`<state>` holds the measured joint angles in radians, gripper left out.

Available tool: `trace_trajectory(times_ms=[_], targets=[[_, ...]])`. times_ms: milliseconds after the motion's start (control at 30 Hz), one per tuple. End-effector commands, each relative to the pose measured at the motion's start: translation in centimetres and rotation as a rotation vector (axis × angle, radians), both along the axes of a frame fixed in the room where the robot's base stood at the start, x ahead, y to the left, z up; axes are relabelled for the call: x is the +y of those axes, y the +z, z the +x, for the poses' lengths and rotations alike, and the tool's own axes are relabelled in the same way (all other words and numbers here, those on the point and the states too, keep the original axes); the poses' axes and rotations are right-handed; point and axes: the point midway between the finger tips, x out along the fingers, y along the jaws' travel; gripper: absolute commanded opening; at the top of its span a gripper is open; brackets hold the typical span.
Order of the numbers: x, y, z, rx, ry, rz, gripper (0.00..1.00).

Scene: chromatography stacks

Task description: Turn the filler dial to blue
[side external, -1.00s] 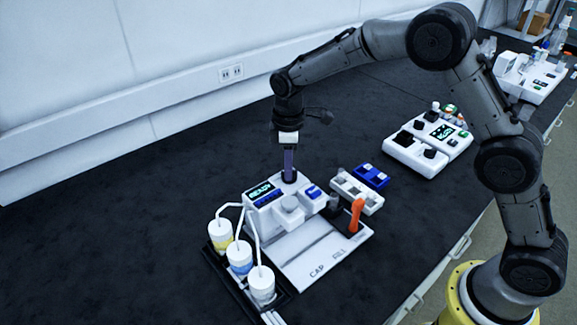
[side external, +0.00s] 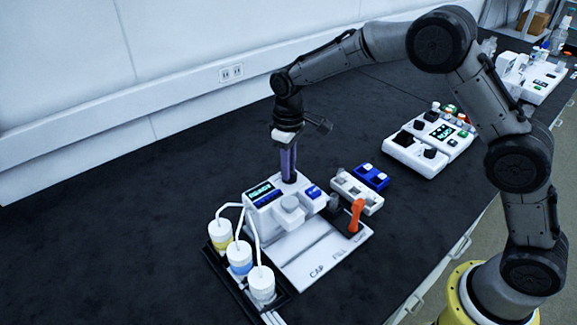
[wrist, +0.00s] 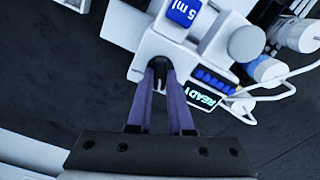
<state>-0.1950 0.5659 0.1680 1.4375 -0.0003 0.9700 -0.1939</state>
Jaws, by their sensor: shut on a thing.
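The white filler (side external: 300,186) stands on the dark bench and has a lit display (side external: 260,190) on its front. In the wrist view the display (wrist: 197,98) reads READY. My gripper (side external: 289,178) points straight down at the filler's top. In the wrist view its two purple fingers (wrist: 158,68) are closed around the small dark filler dial (wrist: 160,80). The fingers hide most of the dial, so I cannot read its setting. A blue "5 ml" block (wrist: 186,12) sits on the filler beside the fingers.
Capped bottles with yellow (side external: 221,243) and blue (side external: 239,268) labels stand in a black tray, with tubes to the filler. An orange lever (side external: 356,214) and a blue block (side external: 371,177) are to the right. A white device (side external: 428,147) stands farther back.

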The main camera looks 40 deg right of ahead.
Motion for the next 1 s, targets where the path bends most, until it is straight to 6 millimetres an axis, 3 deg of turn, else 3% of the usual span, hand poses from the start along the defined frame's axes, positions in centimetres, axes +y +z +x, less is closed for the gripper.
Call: trace_trajectory(times_ms=[500,1000], targets=[[-0.08,0.08,0.01,0.000,-0.333,0.000,0.00],[-0.09,0.08,-0.01,0.001,-0.391,0.000,0.00]])
